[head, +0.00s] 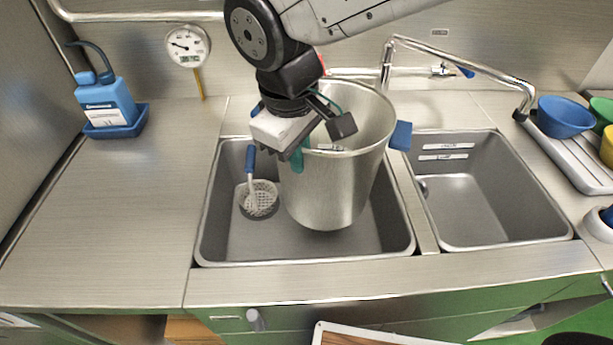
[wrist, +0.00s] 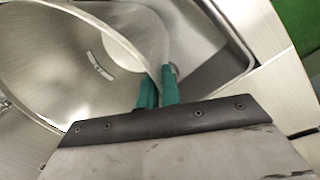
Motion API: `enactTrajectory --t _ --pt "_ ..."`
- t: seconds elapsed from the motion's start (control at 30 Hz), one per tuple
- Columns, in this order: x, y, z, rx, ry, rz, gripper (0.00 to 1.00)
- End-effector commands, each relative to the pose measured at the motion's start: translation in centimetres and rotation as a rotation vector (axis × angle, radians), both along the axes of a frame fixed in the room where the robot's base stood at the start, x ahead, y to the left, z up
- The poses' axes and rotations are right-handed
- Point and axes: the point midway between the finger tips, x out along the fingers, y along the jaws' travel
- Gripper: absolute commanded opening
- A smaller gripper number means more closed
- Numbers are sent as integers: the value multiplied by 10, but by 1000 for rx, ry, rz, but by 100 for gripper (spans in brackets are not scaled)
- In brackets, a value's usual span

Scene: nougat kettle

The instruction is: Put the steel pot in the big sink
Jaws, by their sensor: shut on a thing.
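The steel pot (head: 338,185) is upright or slightly tilted, over the big sink (head: 235,250) on the left. Its lower part overlaps the basin in the head view; whether its base touches the sink floor cannot be told. A blue handle (head: 400,135) sticks out at its right side. My gripper (head: 303,153) is shut on the near left part of the pot's rim. In the wrist view the green fingertips (wrist: 159,88) pinch the rim of the pot (wrist: 75,65). The pot hides much of the sink's middle and back.
A skimmer with a blue handle (head: 258,198) lies in the big sink, left of the pot. The small sink (head: 480,205) at right is empty. A swivel tap (head: 460,62) stands behind. Bowls (head: 563,117) sit at far right, a blue bottle (head: 106,103) at left.

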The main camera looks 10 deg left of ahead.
Motion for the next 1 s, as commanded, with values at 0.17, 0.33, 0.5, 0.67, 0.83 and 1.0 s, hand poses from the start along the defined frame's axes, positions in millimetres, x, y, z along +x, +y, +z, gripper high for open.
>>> enactTrajectory --t 0.17,0.33,0.5,0.67,0.83,1.0 --pt "-1 1 -44 -3 2 4 0" --pt "-1 1 -68 1 0 3 0" --pt "-1 1 -80 0 0 3 0" --pt "-1 1 -103 -2 1 3 0" --pt "-1 1 -116 1 0 2 0" --pt "0 1 -116 2 -1 2 0"
